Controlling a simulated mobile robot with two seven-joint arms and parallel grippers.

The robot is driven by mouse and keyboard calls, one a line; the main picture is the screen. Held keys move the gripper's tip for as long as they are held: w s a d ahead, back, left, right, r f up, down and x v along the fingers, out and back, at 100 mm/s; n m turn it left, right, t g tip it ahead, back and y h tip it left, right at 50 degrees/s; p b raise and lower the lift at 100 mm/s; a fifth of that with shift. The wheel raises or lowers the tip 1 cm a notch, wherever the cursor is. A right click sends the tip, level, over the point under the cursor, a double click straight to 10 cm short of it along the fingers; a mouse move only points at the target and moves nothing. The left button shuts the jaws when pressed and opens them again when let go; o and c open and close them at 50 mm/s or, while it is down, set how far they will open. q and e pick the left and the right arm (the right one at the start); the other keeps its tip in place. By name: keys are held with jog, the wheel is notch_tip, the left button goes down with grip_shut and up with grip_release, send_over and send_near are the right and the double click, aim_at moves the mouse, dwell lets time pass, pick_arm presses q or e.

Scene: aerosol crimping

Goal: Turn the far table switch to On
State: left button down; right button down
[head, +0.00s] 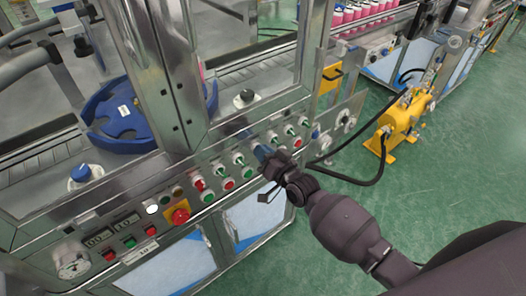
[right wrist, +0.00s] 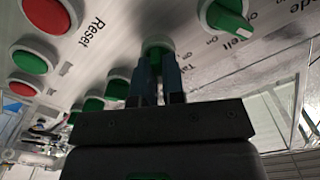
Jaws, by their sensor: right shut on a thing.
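My right gripper (head: 262,153) reaches the sloped steel control panel (head: 150,196) from the right in the head view. In the right wrist view its two fingers (right wrist: 158,68) are shut on a green rotary switch (right wrist: 157,46), one finger on each side of the knob. The label beside this switch starts with "Ta" and is partly hidden by a finger. The fingers also hide how the knob is turned. In the head view the gripper hides the held switch. My left gripper is not in view.
A green switch labelled Belt (right wrist: 228,17) is to the right. Other green switches (head: 239,159) and red and green buttons line the panel. A red emergency stop on yellow (head: 178,215) sits left. A yellow machine (head: 402,118) stands on open green floor.

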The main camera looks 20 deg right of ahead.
dwell(0.3)
jog(key=c, duration=1.2)
grip_release()
jog(key=shift+s, duration=0.1)
jog(key=v, duration=1)
jog(key=shift+s+d+r, duration=0.1)
jog(key=shift+s+d, duration=0.05)
jog(key=shift+s, duration=0.15)
